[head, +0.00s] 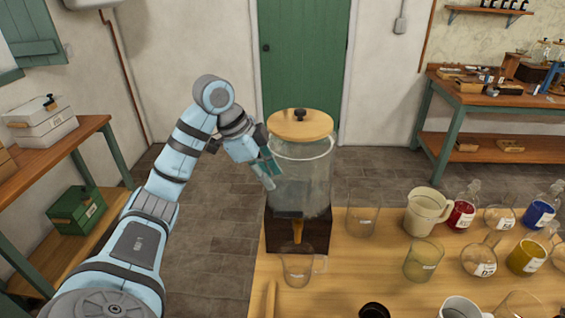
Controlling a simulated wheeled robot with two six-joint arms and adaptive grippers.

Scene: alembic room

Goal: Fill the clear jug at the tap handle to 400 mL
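A clear jug (297,270) with a handle on its right side stands upright on the table, below and in front of the tap handle (297,230). The orange-brown tap handle is at the front of a large glass dispenser (313,180). No liquid level or graduation can be read in the jug at this size. My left gripper (268,172) points down and right at the dispenser's left side, above the tap and apart from the jug. Its fingers overlap in this view, so I cannot tell how far they are parted. My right gripper is not in view.
The dispenser has a wooden lid (300,124) and a dark wooden stand (285,232). To its right on the table (385,278) are an empty-looking beaker (362,218), a cream pitcher (425,212), a yellowish beaker (423,262) and several flasks. A wooden rod (271,298) lies in front.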

